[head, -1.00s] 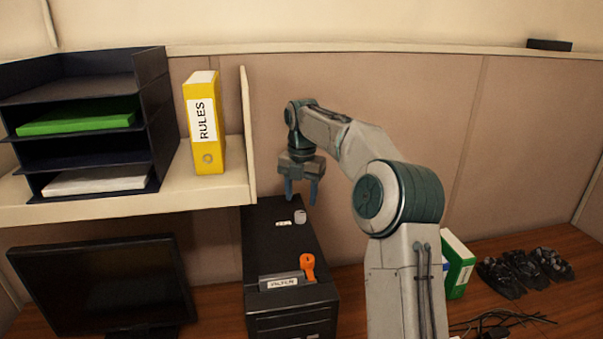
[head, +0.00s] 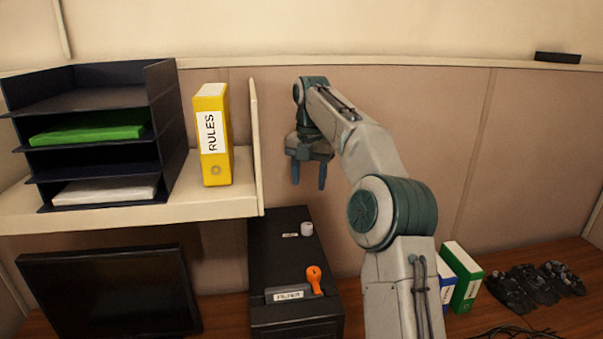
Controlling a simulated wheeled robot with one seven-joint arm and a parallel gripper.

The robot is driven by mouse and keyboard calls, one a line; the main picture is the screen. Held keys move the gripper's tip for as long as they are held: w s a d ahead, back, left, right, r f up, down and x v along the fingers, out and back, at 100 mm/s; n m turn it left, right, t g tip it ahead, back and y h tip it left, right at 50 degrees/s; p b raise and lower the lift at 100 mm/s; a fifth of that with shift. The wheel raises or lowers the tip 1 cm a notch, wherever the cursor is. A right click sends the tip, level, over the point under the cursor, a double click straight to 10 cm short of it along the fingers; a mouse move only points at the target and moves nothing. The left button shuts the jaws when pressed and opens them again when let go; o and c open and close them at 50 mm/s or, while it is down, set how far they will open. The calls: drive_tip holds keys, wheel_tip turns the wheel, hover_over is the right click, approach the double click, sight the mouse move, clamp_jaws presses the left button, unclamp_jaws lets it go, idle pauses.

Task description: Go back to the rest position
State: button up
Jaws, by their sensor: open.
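My gripper (head: 309,183) hangs at the end of my raised arm, fingers pointing down. It is open, with nothing between the fingers. It is above the far part of a black cabinet-like unit (head: 275,242) and apart from it. On the unit's top are a small white cylinder (head: 307,228) and, nearer the front, an orange tool-like piece (head: 315,278) beside a labelled slot (head: 287,295).
A cream shelf (head: 220,205) on the left holds a yellow RULES binder (head: 212,135) and a dark tray stack (head: 95,135); its upright side panel (head: 257,150) is close to my gripper. A monitor (head: 108,295) stands below.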

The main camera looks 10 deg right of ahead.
drive_tip(key=s+a+m+t+h+b, duration=0.1)
drive_tip(key=s+a+m+b, duration=0.1)
drive_tip(key=s+a+m, duration=0.35)
drive_tip(key=s+d+f+m+b, duration=0.1)
drive_tip(key=s+f+m, duration=0.1)
drive_tip(key=s+m, duration=0.3)
drive_tip(key=s+d+f+m+t+b, duration=0.1)
drive_tip(key=s+f+m, duration=0.2)
drive_tip(key=s, duration=0.6)
drive_tip(key=s+d+f+m, duration=0.2)
drive_tip(key=s+m, duration=0.4)
drive_tip(key=m, duration=0.1)
drive_tip(key=shift+s+f+t+b, duration=0.3)
drive_tip(key=shift+s+f+b, duration=0.1)
drive_tip(key=s+d+f+m+t+b, duration=0.1)
drive_tip(key=s+f+m, duration=0.8)
drive_tip(key=s, duration=0.1)
drive_tip(key=shift+s+d+f+y, duration=0.15)
drive_tip(key=shift+s+d+y, duration=0.2)
drive_tip(key=shift+y, duration=0.05)
drive_tip(key=c, duration=0.3)
drive_tip(key=shift+a, duration=0.1)
